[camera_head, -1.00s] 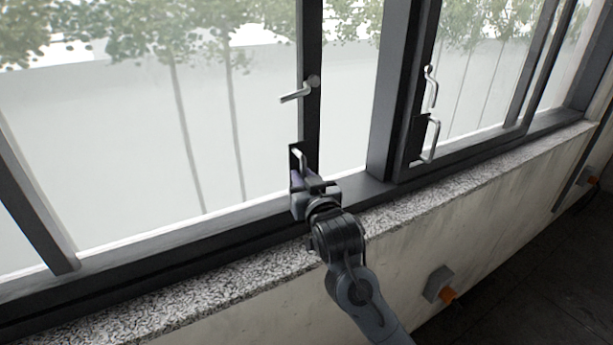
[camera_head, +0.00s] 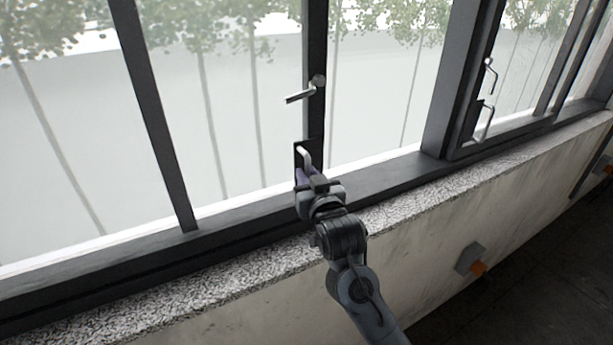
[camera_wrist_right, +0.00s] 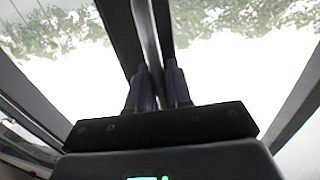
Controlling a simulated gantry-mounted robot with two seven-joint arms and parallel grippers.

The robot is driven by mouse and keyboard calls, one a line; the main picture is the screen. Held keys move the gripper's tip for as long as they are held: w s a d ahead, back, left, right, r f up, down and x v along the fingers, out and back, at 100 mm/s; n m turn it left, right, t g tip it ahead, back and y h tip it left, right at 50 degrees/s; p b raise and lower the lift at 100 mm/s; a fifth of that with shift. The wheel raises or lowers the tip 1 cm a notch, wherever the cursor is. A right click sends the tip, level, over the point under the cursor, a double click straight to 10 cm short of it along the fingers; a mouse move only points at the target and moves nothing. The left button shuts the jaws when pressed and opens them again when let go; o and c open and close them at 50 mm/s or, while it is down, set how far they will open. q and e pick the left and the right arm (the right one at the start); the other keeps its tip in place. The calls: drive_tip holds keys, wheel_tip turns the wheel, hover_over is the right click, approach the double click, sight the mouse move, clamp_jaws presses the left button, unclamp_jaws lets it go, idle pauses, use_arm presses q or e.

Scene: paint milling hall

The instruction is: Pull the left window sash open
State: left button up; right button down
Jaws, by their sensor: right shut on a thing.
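The left window sash has a dark upright stile (camera_head: 315,60), and a silver latch lever (camera_head: 304,92) sits on it. Below the latch, a silver pull handle (camera_head: 303,157) stands on a black plate low on the stile. My right gripper (camera_head: 307,178) is shut on this handle, and its fingers hide the handle's lower part. In the right wrist view, the fingers (camera_wrist_right: 158,88) of my right gripper close on a silver bar (camera_wrist_right: 148,45). A wide gap separates the stile from the thick dark post to its right. My left gripper is not in view.
The thick post (camera_head: 456,85) stands right of the sash; another window with silver handles (camera_head: 487,105) lies beyond it. A thinner dark upright (camera_head: 155,115) stands left. A speckled stone sill (camera_head: 225,275) runs below. An orange-tipped wall box (camera_head: 472,262) juts out at lower right.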

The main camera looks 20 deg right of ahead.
drive_tip(key=shift+a, duration=0.1)
drive_tip(key=c, duration=1.2)
unclamp_jaws()
drive_tip(key=shift+s, duration=0.2)
drive_tip(key=shift+s+a+b, duration=0.15)
drive_tip(key=shift+s+b, duration=0.6)
drive_tip(key=shift+s, duration=1.85)
drive_tip(key=shift+s+a+b, duration=0.1)
drive_tip(key=shift+s+b, duration=0.65)
drive_tip(key=shift+s, duration=1.85)
